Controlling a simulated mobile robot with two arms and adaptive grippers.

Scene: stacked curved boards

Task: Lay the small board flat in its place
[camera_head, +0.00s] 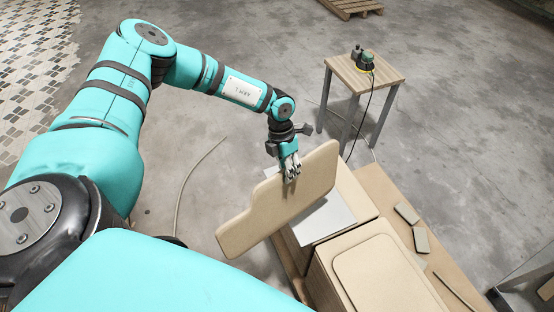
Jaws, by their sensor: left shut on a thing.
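The small board (268,210) is a tan panel with rounded corners and a stepped edge. It is tilted, its broad face towards the head camera. My left gripper (291,172) is shut on the board's upper edge near its middle. The board is in front of part of the stacked boards. My right gripper is not in view.
A white sheet (330,217) lies between the held board and the block. Small tan pieces (406,213) lie on the tan surface (382,190) at right. A stool (348,72) with a green and black tool (364,60) and cable stands behind. Bare floor is left of the board.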

